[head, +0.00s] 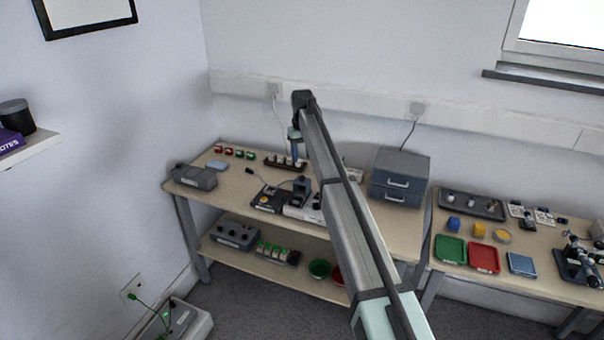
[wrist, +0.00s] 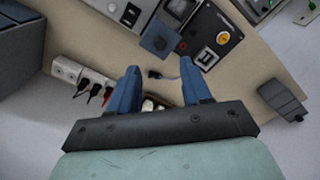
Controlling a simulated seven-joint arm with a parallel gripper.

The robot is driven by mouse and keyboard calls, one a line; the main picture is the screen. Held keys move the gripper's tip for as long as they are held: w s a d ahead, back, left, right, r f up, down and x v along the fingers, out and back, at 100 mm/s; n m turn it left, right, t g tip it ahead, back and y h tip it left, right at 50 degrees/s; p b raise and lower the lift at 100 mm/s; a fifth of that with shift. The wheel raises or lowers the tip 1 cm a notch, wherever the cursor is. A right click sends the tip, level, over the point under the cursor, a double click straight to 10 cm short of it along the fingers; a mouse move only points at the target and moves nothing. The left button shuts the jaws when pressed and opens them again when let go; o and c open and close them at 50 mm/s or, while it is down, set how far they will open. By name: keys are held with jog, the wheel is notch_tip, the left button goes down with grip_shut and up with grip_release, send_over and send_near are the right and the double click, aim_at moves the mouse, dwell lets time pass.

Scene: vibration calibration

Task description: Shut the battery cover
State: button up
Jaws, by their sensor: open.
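I cannot make out a battery cover for certain in either view. A black-topped device (head: 270,198) sits at the front of the left bench; in the wrist view its panel (wrist: 212,38) shows a pale square. A dark blue-grey block (wrist: 158,38) stands beside it, also seen in the head view (head: 301,185). A dark grey box (head: 193,178) lies at the bench's left end, apart from these. My gripper (head: 295,145) hangs over the back of the bench. In the wrist view its two blue fingers (wrist: 160,67) are apart, with nothing held between them.
A small dark plug on a cable (wrist: 158,75) lies below the fingers. A grey drawer unit (head: 400,177) stands right of my arm. A dark rack (head: 285,163) and several small coloured pieces (head: 237,154) line the back. My arm hides part of the bench.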

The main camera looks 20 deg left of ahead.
aim_at(302, 176)
notch_tip(302, 176, down, 8)
jog(key=shift+f, duration=0.15)
dwell(0.3)
jog(key=shift+c, duration=0.4)
grip_shut()
